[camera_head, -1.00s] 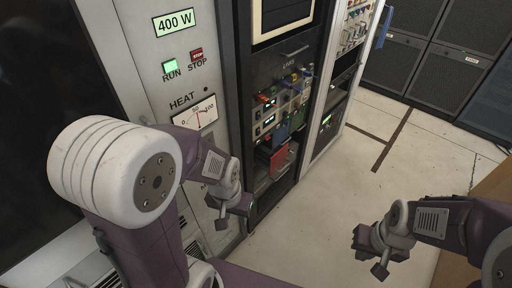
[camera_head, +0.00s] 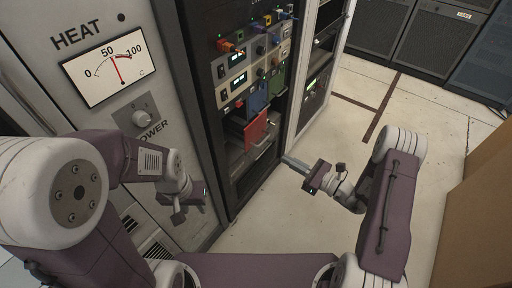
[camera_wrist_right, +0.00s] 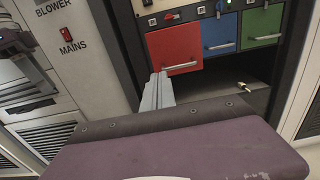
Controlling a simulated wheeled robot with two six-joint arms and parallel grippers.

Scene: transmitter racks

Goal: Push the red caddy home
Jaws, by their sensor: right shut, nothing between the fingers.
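The red caddy (camera_head: 256,131) stands out from the rack front, farther than the blue caddy (camera_head: 258,99) and the green caddy (camera_head: 277,80). In the right wrist view the red caddy (camera_wrist_right: 175,48) shows its front face and silver handle, left of the blue one (camera_wrist_right: 220,34) and green one (camera_wrist_right: 261,25). My right gripper (camera_head: 287,160) is shut and empty, pointing at the rack from the right of the red caddy, apart from it. In the wrist view its fingertips (camera_wrist_right: 159,79) lie just below the caddy's lower edge. My left gripper (camera_head: 190,203) hangs before the grey cabinet; its jaws are unclear.
The rack's control panels (camera_head: 236,70) with knobs and plugs sit above the caddies. The grey cabinet (camera_head: 130,65) with a heat meter stands left. Open floor (camera_head: 330,140) lies right of the rack. A brown box-like surface (camera_head: 485,200) stands at the far right.

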